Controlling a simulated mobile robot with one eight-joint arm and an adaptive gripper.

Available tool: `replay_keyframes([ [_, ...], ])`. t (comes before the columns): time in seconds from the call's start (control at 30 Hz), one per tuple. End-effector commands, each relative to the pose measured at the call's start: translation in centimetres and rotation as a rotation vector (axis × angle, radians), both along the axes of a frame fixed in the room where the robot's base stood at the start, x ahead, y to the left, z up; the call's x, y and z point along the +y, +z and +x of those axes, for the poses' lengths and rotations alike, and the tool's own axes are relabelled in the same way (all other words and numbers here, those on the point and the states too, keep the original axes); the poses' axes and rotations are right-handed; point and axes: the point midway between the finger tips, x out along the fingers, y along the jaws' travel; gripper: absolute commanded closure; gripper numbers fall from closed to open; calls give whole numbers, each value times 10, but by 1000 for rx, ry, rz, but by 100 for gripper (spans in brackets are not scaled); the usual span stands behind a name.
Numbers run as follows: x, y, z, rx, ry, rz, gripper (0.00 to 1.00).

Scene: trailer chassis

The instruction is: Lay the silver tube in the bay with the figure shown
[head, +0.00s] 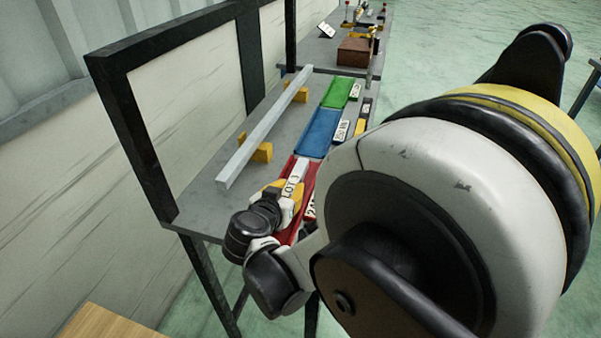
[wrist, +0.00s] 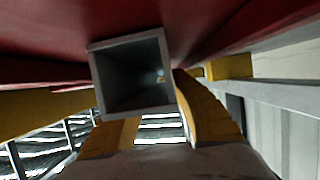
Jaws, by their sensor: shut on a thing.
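The silver tube (head: 293,182), marked with a white label starting "LOT", is held over or in the near end of the red bay (head: 308,172). My gripper (head: 285,192) is shut on it with yellow fingers. In the wrist view the tube (wrist: 134,112) shows its square hollow end between the fingers, close to the red surface (wrist: 40,30). I cannot tell whether the tube touches the bay floor. The blue bay (head: 318,132) and the green bay (head: 340,92) lie farther along the bench. White figure labels stand beside the bays; the red bay's label (head: 309,207) is partly hidden by my arm.
A long grey bar (head: 262,128) rests on yellow blocks (head: 262,152) left of the bays. A black frame (head: 135,120) stands along the bench's left side. A brown box (head: 354,51) is on the farther table. My arm covers the right side of the view.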

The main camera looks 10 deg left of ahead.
Motion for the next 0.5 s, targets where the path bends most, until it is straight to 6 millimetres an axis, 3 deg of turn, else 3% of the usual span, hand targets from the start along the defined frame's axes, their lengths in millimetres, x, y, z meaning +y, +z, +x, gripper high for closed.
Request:
replay_keyframes([
  [0.33,0,-3,0,-1,0,0,100],
  [0.37,0,-3,0,0,0,0,67],
  [0.4,0,-2,0,0,0,0,58],
  [0.5,0,-2,0,0,0,0,58],
])
